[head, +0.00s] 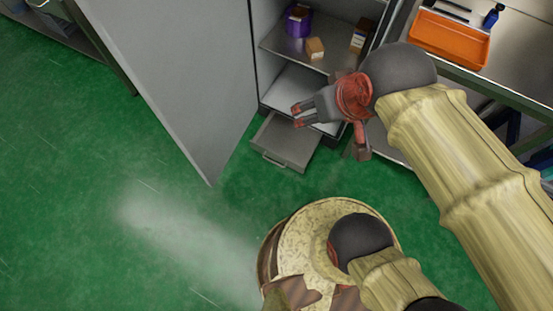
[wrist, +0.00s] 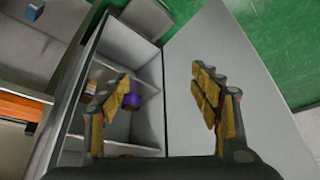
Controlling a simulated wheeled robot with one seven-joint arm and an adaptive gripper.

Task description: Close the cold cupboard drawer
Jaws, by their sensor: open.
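The cold cupboard (head: 272,60) stands open in the head view, with its grey door (head: 190,75) swung out to the left. Its drawer (head: 285,142) at the bottom is pulled out over the green floor, with a handle (head: 273,162) on its front. My gripper (head: 296,116) is open and empty, and in the picture it overlaps the cupboard's lower opening just above the drawer. In the wrist view my gripper (wrist: 160,110) shows its two fingers spread, with the cupboard shelves (wrist: 122,125) behind the left finger and the door (wrist: 215,60) behind the right one. I cannot make out the drawer there.
A purple tub (head: 298,20) and small boxes (head: 315,48) stand on the cupboard shelf. An orange tray (head: 450,38) and a blue bottle (head: 493,16) are on the bench at the right. Green floor (head: 90,190) is free left of the drawer, beyond the open door.

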